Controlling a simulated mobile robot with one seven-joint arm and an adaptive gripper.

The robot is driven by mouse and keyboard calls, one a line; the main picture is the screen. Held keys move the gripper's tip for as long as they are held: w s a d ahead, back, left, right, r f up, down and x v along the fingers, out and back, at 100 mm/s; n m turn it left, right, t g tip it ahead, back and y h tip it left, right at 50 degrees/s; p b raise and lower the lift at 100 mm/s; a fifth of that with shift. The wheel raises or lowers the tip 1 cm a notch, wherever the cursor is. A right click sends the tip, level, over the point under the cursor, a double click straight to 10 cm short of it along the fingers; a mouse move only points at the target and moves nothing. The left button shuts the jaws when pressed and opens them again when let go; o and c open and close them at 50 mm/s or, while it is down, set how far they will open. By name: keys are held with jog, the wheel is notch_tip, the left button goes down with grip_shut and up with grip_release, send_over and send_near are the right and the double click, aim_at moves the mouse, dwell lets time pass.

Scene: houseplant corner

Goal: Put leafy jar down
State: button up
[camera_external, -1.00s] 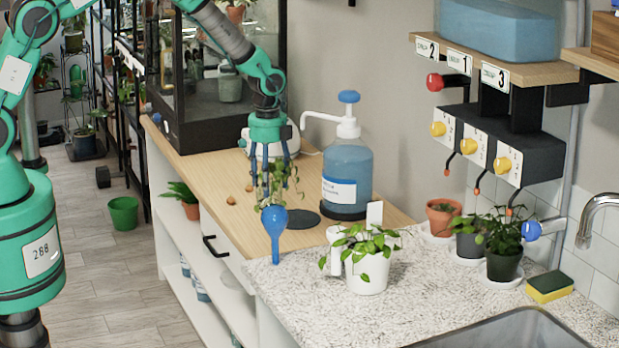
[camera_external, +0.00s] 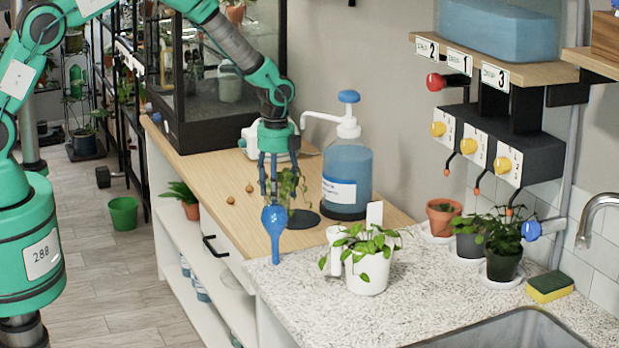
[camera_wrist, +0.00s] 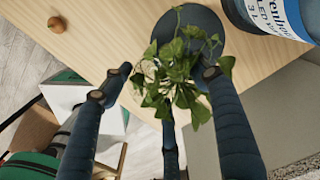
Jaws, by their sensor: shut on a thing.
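My gripper (camera_external: 278,185) hangs over the wooden counter, its fingers shut around the leafy jar. Only the jar's trailing green leaves (camera_external: 289,184) show clearly; its body is hidden or too small to make out. In the wrist view the leaves (camera_wrist: 178,80) sit between my dark fingers (camera_wrist: 165,88). A dark round mat (camera_external: 303,220) lies on the counter just beyond the fingers; in the wrist view it is partly behind the leaves (camera_wrist: 205,25). I cannot tell whether the jar touches a surface.
A blue pump bottle (camera_external: 347,180) stands close on the right. A blue bulb (camera_external: 274,222) rises in front of my fingers. A white-potted plant (camera_external: 367,272) stands on the speckled counter. Small brown balls (camera_external: 249,188) lie on the wood to the left.

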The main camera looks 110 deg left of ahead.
jog(key=shift+f, duration=0.25)
jog(key=shift+f, duration=0.15)
jog(key=o, duration=1.3)
notch_tip(320, 180, up, 12)
jog(key=shift+r+p, duration=0.15)
jog(key=shift+p, duration=0.65)
